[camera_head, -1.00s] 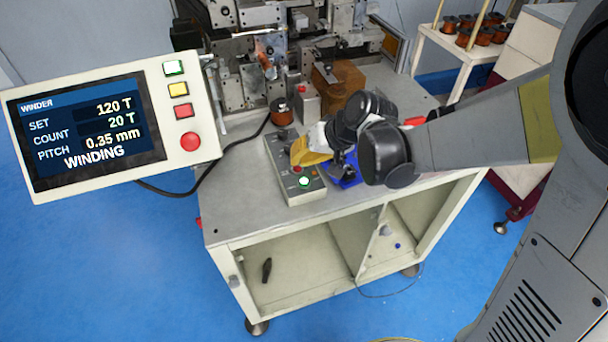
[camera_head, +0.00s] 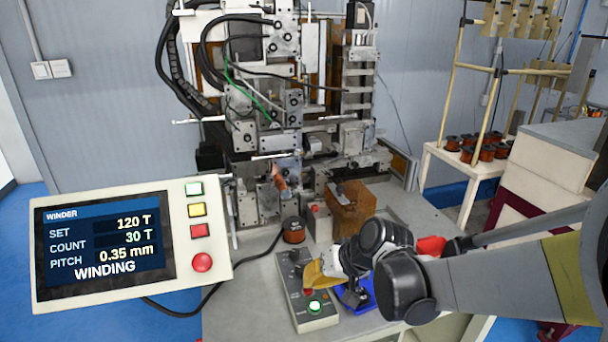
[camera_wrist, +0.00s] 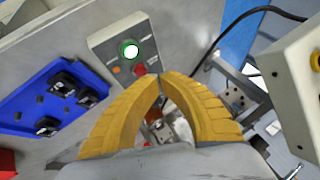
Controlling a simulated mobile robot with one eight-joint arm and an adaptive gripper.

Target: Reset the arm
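My gripper (camera_head: 308,284) is low over the winder's grey control box (camera_head: 321,324) on the bench. In the wrist view its two yellow fingers (camera_wrist: 161,77) arch together with their tips meeting and nothing visible between them. The control box (camera_wrist: 108,47) lies just beyond the tips, with a lit green button (camera_wrist: 131,50) and a red button (camera_wrist: 140,69). I cannot tell whether the fingers touch the box. The display panel (camera_head: 46,290) reads SET 120 T, COUNT 30 T, PITCH 0.35 mm, WINDING. The winder (camera_head: 265,130) stands behind the box.
A blue tray (camera_wrist: 22,118) with black parts is beside the control box, partly hidden by my arm in the head view. A copper spool (camera_head: 293,230) and a brown block (camera_head: 350,212) stand behind. A rack with several spools (camera_head: 485,152) is at right.

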